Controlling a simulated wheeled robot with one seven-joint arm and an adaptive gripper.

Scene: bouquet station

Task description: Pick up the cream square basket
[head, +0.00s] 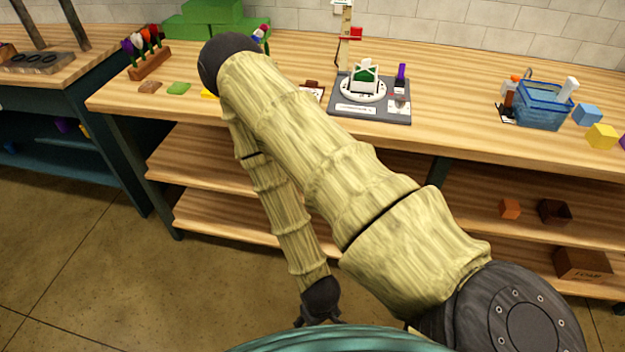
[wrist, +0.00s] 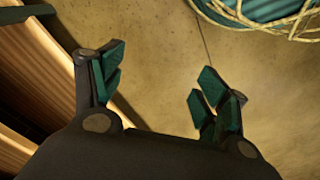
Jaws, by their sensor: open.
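A small cream-white square holder (head: 364,78) with green in it stands on a round white plate on a grey board on the long wooden table; it may be the cream square basket, but I cannot tell for sure. My gripper (head: 319,318) hangs low in front of the table, near the floor and far from that holder. In the wrist view my gripper (wrist: 158,92) has its teal-padded fingers wide apart, with only bare floor between them.
A blue clear basket (head: 541,108) stands on the table at right, with blue and yellow cubes beside it. A flower rack (head: 150,64) and green blocks (head: 212,15) are at left. Shelves below hold a brown box (head: 582,264). The floor in front is clear.

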